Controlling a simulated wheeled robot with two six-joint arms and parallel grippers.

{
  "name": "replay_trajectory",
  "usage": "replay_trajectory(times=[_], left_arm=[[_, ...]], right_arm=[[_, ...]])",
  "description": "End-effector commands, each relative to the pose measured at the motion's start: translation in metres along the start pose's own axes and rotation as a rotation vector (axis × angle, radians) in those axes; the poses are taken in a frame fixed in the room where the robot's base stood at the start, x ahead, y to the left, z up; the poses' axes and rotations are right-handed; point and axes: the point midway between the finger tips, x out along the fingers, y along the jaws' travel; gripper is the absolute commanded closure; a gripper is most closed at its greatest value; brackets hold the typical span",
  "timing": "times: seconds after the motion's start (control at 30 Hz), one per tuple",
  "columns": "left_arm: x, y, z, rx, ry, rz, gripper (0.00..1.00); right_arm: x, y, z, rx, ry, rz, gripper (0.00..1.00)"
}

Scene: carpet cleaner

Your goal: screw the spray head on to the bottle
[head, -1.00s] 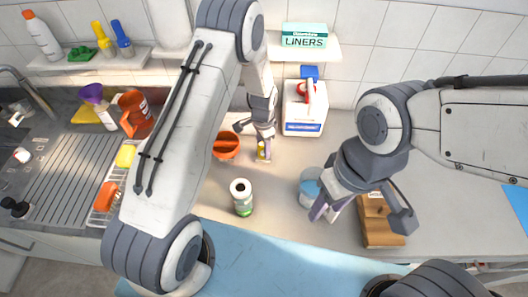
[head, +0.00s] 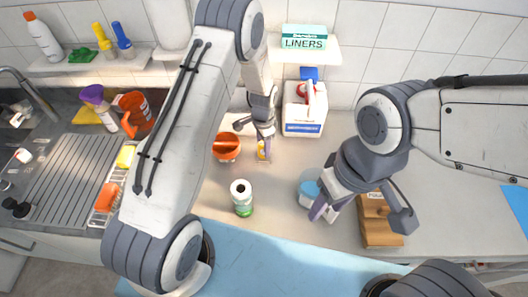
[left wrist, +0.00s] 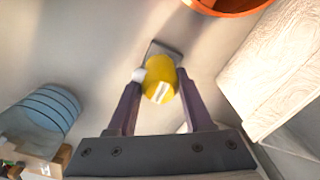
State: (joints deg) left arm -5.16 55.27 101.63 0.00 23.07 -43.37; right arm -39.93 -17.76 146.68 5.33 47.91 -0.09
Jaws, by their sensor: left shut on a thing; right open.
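My left gripper (head: 264,138) is over the back middle of the counter, shut on a small yellow piece (left wrist: 160,82) that looks like the spray head. In the left wrist view the yellow piece sits between the fingertips, with a white part at its left and a grey plate behind. It shows small under the gripper in the head view (head: 263,152). A white and green bottle (head: 243,204) with a dark opening on top stands upright nearer the front, apart from both grippers. My right gripper (head: 325,206) is open beside a blue and white tub.
The blue tub (head: 308,188) and a wooden block (head: 380,228) are close to my right gripper. An orange bowl (head: 226,151) is left of my left gripper, and a white jug (head: 303,118) stands at its right. The counter between bottle and tub is clear.

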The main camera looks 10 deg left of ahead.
Motion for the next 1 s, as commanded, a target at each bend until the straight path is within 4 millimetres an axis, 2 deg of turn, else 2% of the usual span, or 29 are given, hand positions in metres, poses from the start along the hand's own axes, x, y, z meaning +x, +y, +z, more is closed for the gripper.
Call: replay_trajectory(times=[0.27, 0.7, 1.0], left_arm=[[-0.004, 0.0, 0.0, 0.0, 0.0, 0.0, 1.0], [-0.024, 0.0, 0.0, 0.0, -0.001, 0.001, 1.0], [-0.024, 0.0, 0.0, 0.0, -0.001, 0.001, 1.0]], right_arm=[[-0.003, 0.0, 0.0, 0.0, 0.0, 0.0, 0.51], [-0.016, -0.001, -0.001, 0.0, 0.0, 0.0, 0.51], [-0.015, -0.001, -0.001, 0.0, 0.0, 0.0, 0.51]])
